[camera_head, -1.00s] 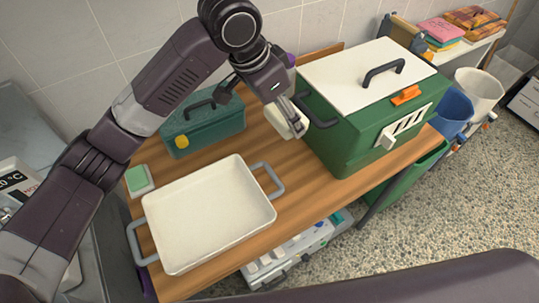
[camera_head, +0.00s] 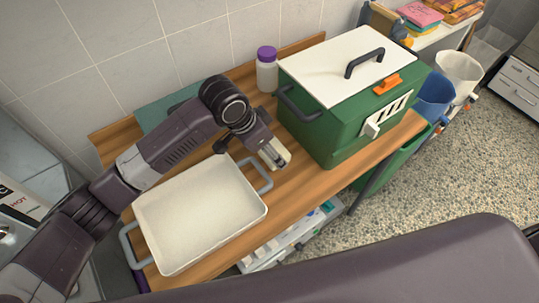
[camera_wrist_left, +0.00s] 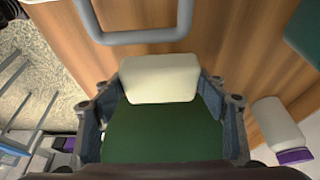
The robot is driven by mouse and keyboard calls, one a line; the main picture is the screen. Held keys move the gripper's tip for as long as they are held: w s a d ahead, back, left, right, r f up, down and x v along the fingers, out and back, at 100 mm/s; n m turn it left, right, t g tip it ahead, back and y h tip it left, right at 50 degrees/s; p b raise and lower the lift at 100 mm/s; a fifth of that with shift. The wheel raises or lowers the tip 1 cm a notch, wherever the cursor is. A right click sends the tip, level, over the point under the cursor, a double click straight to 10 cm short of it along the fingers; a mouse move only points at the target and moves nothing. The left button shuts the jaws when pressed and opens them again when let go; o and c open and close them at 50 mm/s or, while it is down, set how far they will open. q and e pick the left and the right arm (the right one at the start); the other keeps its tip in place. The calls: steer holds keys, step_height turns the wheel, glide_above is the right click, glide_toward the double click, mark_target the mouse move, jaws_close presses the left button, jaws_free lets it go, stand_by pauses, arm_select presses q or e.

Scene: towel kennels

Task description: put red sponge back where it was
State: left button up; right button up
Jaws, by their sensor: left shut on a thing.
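I cannot make out a red sponge in either view. My left gripper (camera_head: 275,154) is shut on a cream-and-green block (camera_wrist_left: 162,80) above the wooden table, between the white tray and the green box. In the left wrist view the block's cream end points away from me and its green part lies between the fingers (camera_wrist_left: 162,115). In the head view only a pale bit of it shows at the fingertips. A stack of pink and yellow cloths or sponges (camera_head: 417,14) lies on the back right shelf. My right gripper is not in view.
A white tray with grey handles (camera_head: 200,212) stands front left on the wooden table (camera_head: 300,182). A green box with a white lid (camera_head: 335,72) stands right, with a purple-capped white bottle (camera_head: 266,76) behind it. A teal case (camera_head: 165,108) is partly hidden by my arm.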

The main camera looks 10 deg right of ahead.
arm_select(q)
steer(key=shift+f, duration=2)
steer(key=shift+f, duration=0.15)
steer(key=o, duration=1)
steer(key=shift+o, duration=0.2)
steer(key=shift+a+r, duration=0.15)
steer(key=shift+r, duration=0.4)
steer(key=v, duration=1.1)
steer(key=shift+b, duration=0.45)
